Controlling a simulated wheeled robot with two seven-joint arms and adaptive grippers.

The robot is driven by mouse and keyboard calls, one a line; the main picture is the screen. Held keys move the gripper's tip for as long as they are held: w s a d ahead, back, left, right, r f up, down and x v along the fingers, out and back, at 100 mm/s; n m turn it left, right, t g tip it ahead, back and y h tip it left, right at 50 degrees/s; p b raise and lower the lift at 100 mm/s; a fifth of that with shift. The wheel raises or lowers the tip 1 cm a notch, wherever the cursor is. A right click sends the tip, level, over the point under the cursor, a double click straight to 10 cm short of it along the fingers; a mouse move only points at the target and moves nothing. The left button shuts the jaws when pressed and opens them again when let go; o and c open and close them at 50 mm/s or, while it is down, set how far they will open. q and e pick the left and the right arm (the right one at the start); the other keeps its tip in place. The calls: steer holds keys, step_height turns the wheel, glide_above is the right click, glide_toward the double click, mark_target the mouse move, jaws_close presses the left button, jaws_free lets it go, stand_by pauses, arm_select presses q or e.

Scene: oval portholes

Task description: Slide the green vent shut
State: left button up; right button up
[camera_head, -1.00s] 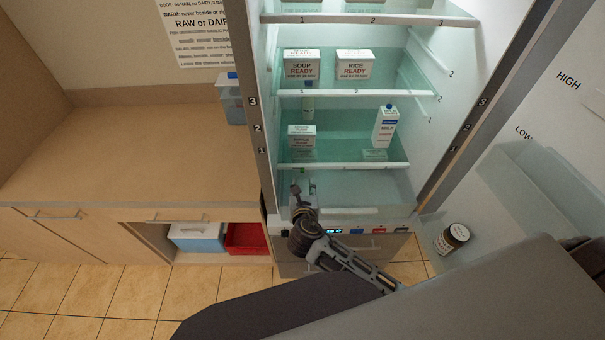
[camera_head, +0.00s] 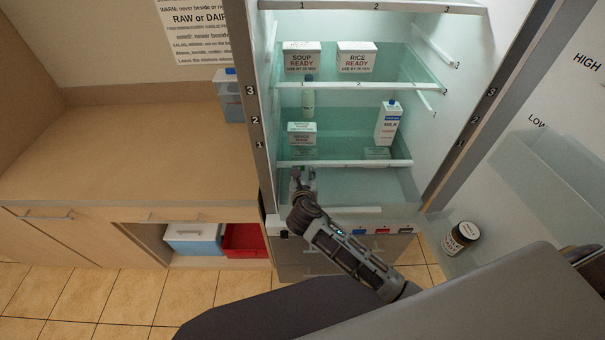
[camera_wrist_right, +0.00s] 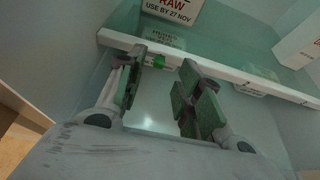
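A small bright green piece (camera_wrist_right: 159,62), which looks like the slider of the green vent, shows in the right wrist view just beyond my fingertips, below the shelf's white front edge. I cannot tell its exact shape or how far the vent is open. My right gripper (camera_wrist_right: 163,85) is open, with its two fingers apart and nothing visible held between them. In the head view the right gripper (camera_head: 303,178) is inside the lower front of the fridge, below the lowest glass shelf, and hides the vent there. My left gripper is not in view.
The shelf edge (camera_head: 345,163) runs just above the right gripper. A milk carton (camera_head: 387,124) and a labelled white box (camera_head: 301,135) stand on that shelf. A wooden counter (camera_head: 130,150) lies at the left.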

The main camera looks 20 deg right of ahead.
mark_target(302, 168)
steer(key=shift+b+x, duration=1.55)
steer(key=shift+x, duration=0.5)
steer(key=shift+a, duration=0.1)
jaws_close()
